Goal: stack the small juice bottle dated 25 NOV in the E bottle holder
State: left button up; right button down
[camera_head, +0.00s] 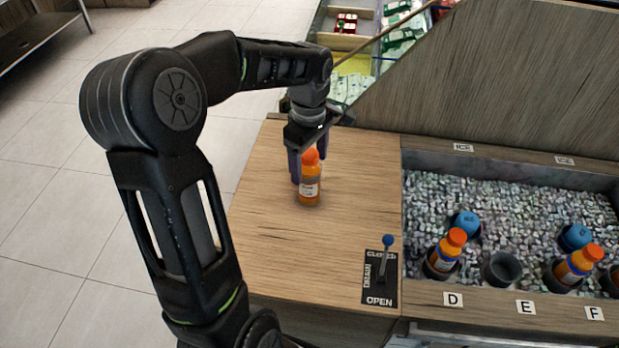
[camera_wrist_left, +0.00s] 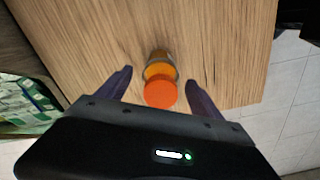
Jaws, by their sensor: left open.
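A small orange juice bottle (camera_head: 310,182) with an orange cap stands upright on the wooden counter. Its label text is too small to read. My left gripper (camera_head: 305,160) is open above the counter, at the bottle. In the left wrist view, the bottle's cap (camera_wrist_left: 160,92) lies between the two open fingers of the gripper (camera_wrist_left: 158,88), with space on both sides. The E bottle holder (camera_head: 502,269) is a dark empty cup in the ice bin, above the E label (camera_head: 525,307). My right gripper is out of view.
Orange-capped bottles stand in the D holder (camera_head: 445,254) and the F holder (camera_head: 578,268), either side of E. Blue-capped items (camera_head: 466,224) sit behind them in the ice (camera_head: 500,205). A blue-knobbed lever (camera_head: 387,241) stands on the counter (camera_head: 280,260) near the bin.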

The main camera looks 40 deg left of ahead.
pick_arm(q)
notch_tip(320, 180, down, 5)
jog(key=shift+d+f, duration=0.1)
jog(key=shift+c, duration=0.6)
grip_shut()
dwell(0.7)
